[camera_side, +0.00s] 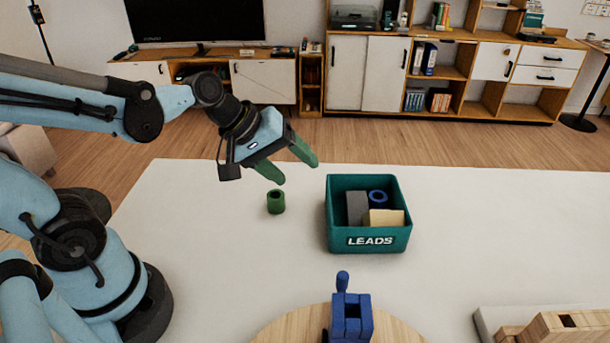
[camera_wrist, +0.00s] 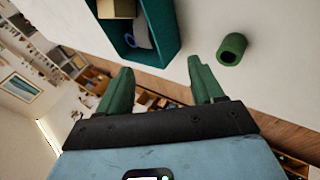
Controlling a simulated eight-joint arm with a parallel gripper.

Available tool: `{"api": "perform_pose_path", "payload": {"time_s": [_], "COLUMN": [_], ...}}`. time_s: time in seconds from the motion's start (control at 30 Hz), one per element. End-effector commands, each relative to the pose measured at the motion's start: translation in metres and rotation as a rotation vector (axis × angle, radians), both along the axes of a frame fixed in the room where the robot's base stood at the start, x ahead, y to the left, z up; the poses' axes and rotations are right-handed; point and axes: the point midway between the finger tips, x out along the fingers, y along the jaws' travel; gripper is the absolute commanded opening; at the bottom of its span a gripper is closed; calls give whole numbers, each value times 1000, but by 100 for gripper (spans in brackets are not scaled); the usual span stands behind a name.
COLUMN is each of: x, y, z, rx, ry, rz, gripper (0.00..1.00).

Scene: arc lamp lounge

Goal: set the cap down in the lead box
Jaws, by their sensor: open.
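The cap (camera_side: 276,203) appears to be the short green hollow cylinder standing upright on the pale table, left of the lead box. It also shows in the wrist view (camera_wrist: 231,49), at the upper right. The teal lead box (camera_side: 340,240), marked LEADS, stands open on the table; in the wrist view its wall shows at the top (camera_wrist: 168,28). My gripper (camera_side: 297,172) has green fingers, open and empty, raised above the table behind the cap and the box. In the wrist view the fingers (camera_wrist: 161,68) are spread apart with nothing between them.
The box holds a grey block (camera_side: 356,207), a blue ring (camera_side: 378,197) and a light wooden block (camera_side: 384,218). A blue device (camera_side: 350,318) stands on a round wooden board (camera_side: 290,330) at the front. A wooden piece (camera_side: 560,328) lies front right. The table right of the box is clear.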

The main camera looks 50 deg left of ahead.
Motion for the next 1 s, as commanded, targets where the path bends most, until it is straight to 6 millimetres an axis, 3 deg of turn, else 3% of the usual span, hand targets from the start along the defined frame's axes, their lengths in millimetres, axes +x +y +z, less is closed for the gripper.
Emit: {"api": "perform_pose_path", "payload": {"time_s": [0.2, 0.33, 1.0], "x": [-33, -42, -45], "y": [19, 27, 30], "z": [6, 8, 9], "rx": [490, 650, 712], "ry": [-90, -106, -111], "rz": [-389, -521, -573], "gripper": [67, 67, 67]}}
